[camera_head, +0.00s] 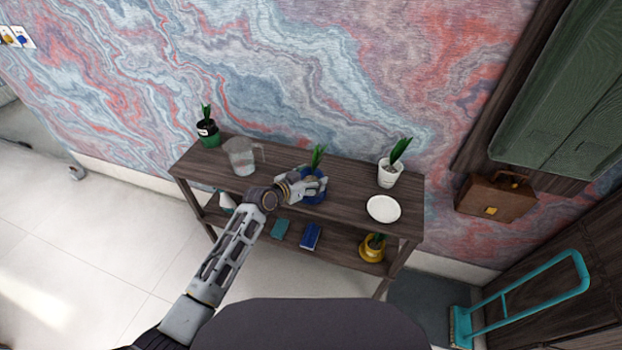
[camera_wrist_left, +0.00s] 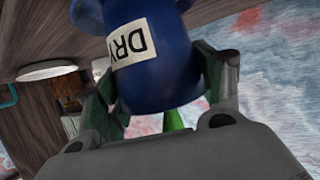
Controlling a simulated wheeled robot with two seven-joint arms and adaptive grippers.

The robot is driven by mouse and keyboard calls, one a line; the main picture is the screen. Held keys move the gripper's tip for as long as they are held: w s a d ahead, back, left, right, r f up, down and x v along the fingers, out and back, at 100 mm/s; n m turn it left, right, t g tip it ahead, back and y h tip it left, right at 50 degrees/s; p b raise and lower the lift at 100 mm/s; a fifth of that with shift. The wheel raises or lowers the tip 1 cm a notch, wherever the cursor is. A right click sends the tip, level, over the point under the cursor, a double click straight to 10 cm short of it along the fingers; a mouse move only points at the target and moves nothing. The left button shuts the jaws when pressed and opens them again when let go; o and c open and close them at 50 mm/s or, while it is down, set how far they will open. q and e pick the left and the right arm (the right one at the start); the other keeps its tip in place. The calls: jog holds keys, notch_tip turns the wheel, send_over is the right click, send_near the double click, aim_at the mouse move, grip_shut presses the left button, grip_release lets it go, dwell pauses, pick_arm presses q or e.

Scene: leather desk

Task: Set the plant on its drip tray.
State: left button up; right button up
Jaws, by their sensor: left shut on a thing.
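A blue pot (camera_head: 313,197) with a green plant (camera_head: 318,155) is at the middle of the dark wooden shelf top. My left gripper (camera_head: 305,184) is shut on this pot, its fingers on either side. In the left wrist view the blue pot (camera_wrist_left: 165,60) appears upside down, with a white label reading "DRY". I cannot tell whether its base touches the wood. A white round drip tray (camera_head: 384,208) lies empty to the right of the pot, and it also shows in the left wrist view (camera_wrist_left: 47,70). My right gripper is not in view.
A white pot (camera_head: 390,174) with a plant stands just behind the tray. A clear pitcher (camera_head: 240,157) and a green-and-black pot (camera_head: 208,134) stand to the left. The lower shelf holds a blue book (camera_head: 310,236) and a yellow pot (camera_head: 373,249). The wood between blue pot and tray is clear.

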pick_arm(q)
jog(key=shift+f, duration=0.1)
jog(key=o, duration=1.3)
jog(key=shift+v, duration=6.05)
